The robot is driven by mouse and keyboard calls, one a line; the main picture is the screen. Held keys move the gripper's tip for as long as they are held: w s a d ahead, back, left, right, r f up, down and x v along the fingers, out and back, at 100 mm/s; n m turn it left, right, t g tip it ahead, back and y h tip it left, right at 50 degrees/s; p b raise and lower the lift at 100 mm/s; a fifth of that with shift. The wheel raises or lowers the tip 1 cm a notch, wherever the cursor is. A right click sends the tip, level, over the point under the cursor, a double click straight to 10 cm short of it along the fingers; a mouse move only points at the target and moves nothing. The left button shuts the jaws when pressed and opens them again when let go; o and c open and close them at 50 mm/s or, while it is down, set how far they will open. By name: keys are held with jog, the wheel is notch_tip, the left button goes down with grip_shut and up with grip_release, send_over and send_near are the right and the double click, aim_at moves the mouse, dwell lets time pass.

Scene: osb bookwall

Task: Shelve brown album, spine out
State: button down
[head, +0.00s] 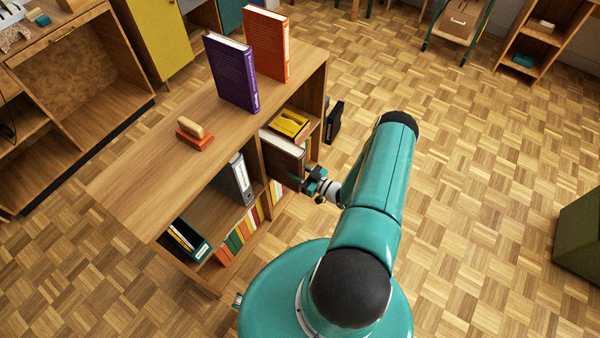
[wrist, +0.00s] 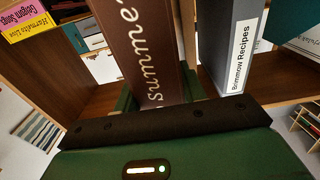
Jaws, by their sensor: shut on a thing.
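The brown album (head: 285,157) stands upright at the front opening of the shelf's upper right compartment, its pale page edges on top. In the wrist view its brown spine (wrist: 142,45) faces me with pale handwritten lettering that reads "summe" before it is cut off. My gripper (head: 304,180) is shut on the album's outer, spine side; its green fingers (wrist: 158,98) show on both sides of the spine. How far the album reaches into the compartment is hidden.
A grey binder (head: 234,180) labelled "Brimmow Recipes" stands left of the divider. Yellow books (head: 289,124) lie in the album's compartment. Purple (head: 232,73) and orange (head: 267,45) books stand on the wooden top, near a small block (head: 195,133).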

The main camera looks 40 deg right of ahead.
jog(key=shift+x, duration=7.6)
jog(key=shift+f, duration=0.25)
jog(key=c, duration=0.7)
grip_release()
jog(key=shift+c, duration=0.2)
jog(key=shift+f, duration=0.1)
jog(key=shift+s+a+f, duration=0.15)
jog(key=v, duration=1.3)
jog(key=shift+s+d+r, duration=0.2)
jog(key=shift+d, duration=0.1)
